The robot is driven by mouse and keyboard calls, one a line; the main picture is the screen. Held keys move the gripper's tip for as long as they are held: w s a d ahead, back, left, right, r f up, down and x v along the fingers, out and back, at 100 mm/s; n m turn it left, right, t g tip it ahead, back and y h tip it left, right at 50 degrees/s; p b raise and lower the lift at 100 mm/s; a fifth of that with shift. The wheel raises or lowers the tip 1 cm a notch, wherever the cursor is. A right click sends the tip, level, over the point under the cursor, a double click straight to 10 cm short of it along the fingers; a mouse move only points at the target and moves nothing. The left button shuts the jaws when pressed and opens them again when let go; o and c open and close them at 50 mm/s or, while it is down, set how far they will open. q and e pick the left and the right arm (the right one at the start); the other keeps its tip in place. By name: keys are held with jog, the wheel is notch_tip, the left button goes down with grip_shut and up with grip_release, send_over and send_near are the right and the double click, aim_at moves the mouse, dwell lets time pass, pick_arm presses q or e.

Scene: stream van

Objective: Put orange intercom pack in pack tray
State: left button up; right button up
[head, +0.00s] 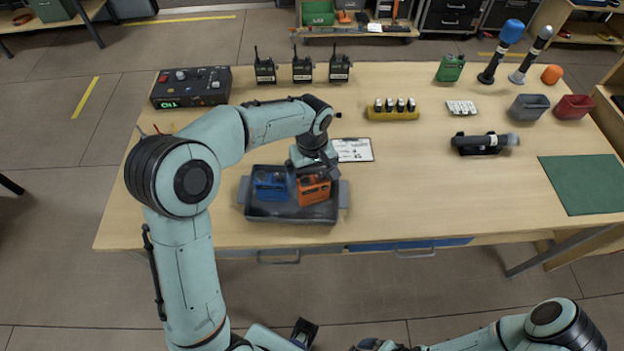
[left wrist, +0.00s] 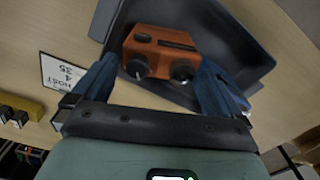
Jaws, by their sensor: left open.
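The orange intercom pack (head: 314,191) sits in the right part of the dark grey pack tray (head: 290,217), beside a blue pack (head: 270,186). My left gripper (head: 314,171) is right over the orange pack, pointing down. In the left wrist view the orange pack (left wrist: 160,48) shows between the two spread fingers of the left gripper (left wrist: 160,72), with the tray (left wrist: 235,35) around and behind it. I cannot tell whether a finger touches the pack. My right arm lies along the bottom edge of the head view, and its fingers cannot be made out.
Several radios (head: 302,70) and a black control box (head: 190,87) stand at the back left. A yellow battery holder (head: 393,114), a headset-like black device (head: 480,143) and a green mat (head: 584,184) are to the right. The front right tabletop is clear.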

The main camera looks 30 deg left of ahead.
pick_arm(q)
notch_tip(320, 180, up, 8)
jog(key=shift+f+p, duration=0.2)
jog(key=shift+p, duration=0.2)
dwell(0.3)
